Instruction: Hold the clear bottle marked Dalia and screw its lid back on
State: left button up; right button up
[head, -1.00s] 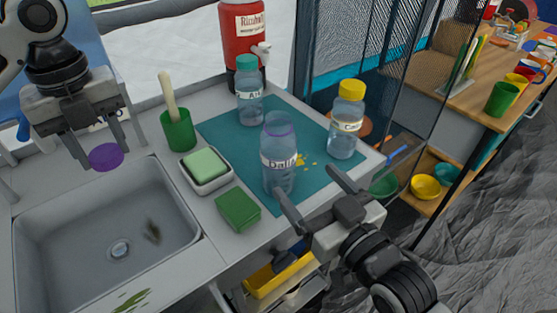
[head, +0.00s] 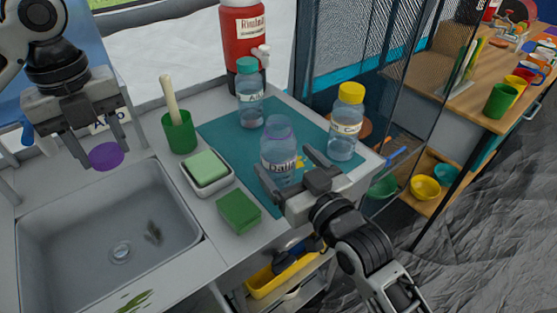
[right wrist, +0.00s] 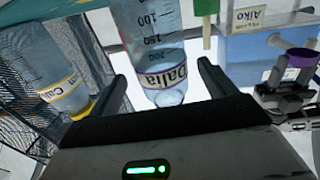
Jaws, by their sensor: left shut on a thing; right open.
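The clear bottle marked Dalia (head: 278,152) stands upright and uncapped on the teal mat (head: 222,130). Its purple-banded label faces me. In the right wrist view the bottle (right wrist: 155,45) shows between the spread fingers; contact cannot be told. My left gripper (head: 103,148) is shut on the purple lid (head: 106,156) and holds it up beside the back left of the sink. The lid also shows in the right wrist view (right wrist: 302,57).
A teal-capped bottle (head: 250,108) and a yellow-capped bottle (head: 345,130) stand behind and right of the Dalia bottle. A sponge dish (head: 222,184), green sponge (head: 239,210) and green cup (head: 179,132) lie to the left, near the sink (head: 80,245). A red dispenser (head: 240,45) stands behind.

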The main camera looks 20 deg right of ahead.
jog(key=x, duration=0.5)
jog(key=shift+c, duration=0.3)
jog(key=c, duration=1)
